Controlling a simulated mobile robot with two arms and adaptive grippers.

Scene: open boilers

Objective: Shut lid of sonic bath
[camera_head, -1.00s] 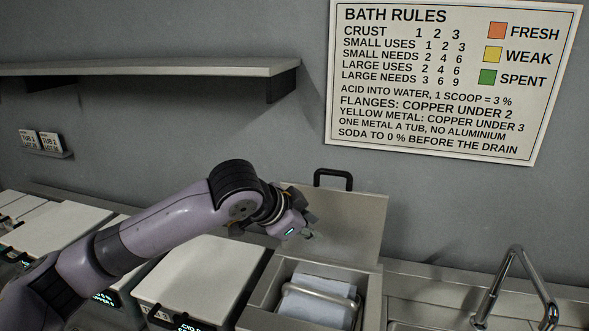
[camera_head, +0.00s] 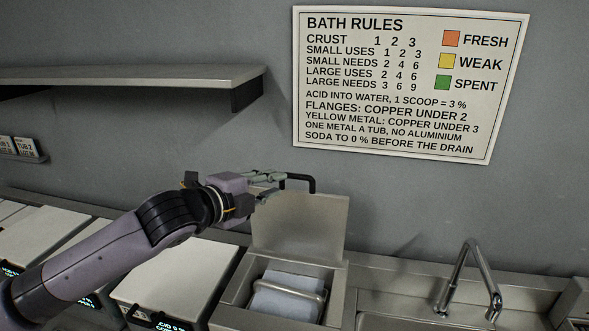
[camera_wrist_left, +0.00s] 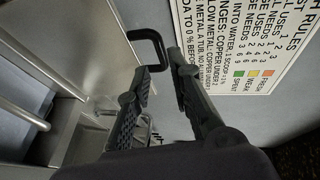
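The sonic bath (camera_head: 338,300) is open, with its flat grey lid (camera_head: 300,228) standing up at the back. The lid's black bar handle (camera_head: 312,184) is at its top edge; it also shows in the left wrist view (camera_wrist_left: 147,34). My left gripper (camera_head: 281,186) is open at the handle's left side. In the left wrist view my fingers (camera_wrist_left: 159,68) are spread, with part of the handle close to the left fingertip. I cannot tell whether they touch. My right gripper is not in view.
A basket with a wire handle (camera_head: 292,284) sits inside the bath. White-lidded tubs (camera_head: 172,280) stand to the left. A sink faucet (camera_head: 465,280) is on the right. A shelf (camera_head: 130,77) juts from the wall above, and a rules sign (camera_head: 400,85) hangs behind.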

